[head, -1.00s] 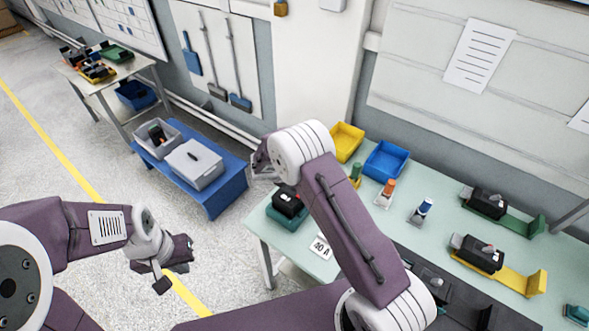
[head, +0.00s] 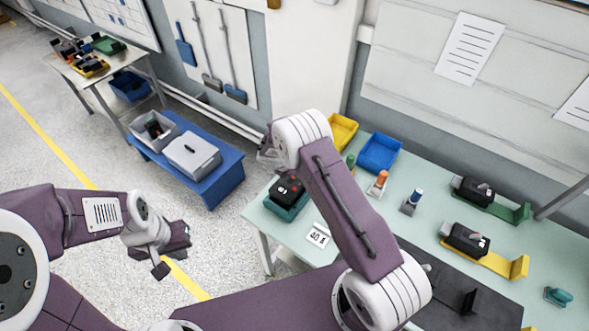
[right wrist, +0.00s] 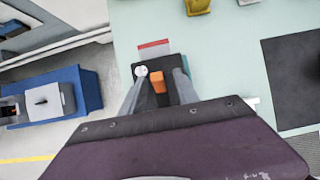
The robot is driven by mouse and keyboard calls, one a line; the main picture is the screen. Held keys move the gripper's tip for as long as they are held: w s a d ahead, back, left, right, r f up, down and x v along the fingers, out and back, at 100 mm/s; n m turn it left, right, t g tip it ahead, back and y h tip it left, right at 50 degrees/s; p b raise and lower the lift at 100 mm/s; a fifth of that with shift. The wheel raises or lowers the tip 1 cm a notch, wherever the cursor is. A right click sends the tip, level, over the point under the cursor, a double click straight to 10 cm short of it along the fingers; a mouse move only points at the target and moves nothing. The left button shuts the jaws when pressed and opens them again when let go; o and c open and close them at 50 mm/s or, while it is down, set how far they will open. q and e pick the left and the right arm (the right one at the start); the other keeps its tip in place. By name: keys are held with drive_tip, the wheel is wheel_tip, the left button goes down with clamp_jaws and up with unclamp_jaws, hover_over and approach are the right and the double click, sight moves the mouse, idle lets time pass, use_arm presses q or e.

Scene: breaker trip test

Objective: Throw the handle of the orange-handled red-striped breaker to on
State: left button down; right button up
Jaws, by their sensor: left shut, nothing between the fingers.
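A black breaker (head: 287,188) sits on a teal base near the left end of the mint table. In the right wrist view the black breaker (right wrist: 158,98) shows an orange handle (right wrist: 157,82) and a white round spot, with a red and grey strip (right wrist: 154,48) just beyond. My right gripper (right wrist: 161,78) is open, its fingers showing on either side of the orange handle; I cannot tell whether they touch the breaker. In the head view my right gripper (head: 268,158) is partly hidden behind its wrist. My left gripper (head: 162,268) is shut and empty, over the floor.
Two black breakers stand on a green holder (head: 512,212) and a yellow holder (head: 505,263). Yellow (head: 341,133) and blue (head: 380,153) bins are at the back. A card (head: 318,235) and a dark mat (head: 430,312) lie nearer. A blue bench (head: 222,183) stands left.

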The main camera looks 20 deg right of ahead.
drive_tip(key=shift+w+r, duration=0.15)
drive_tip(key=shift+a+r, duration=0.1)
drive_tip(key=shift+r, duration=0.15)
drive_tip(key=b+v, duration=0.1)
drive_tip(key=v, duration=0.7)
drive_tip(key=shift+s+r, duration=0.2)
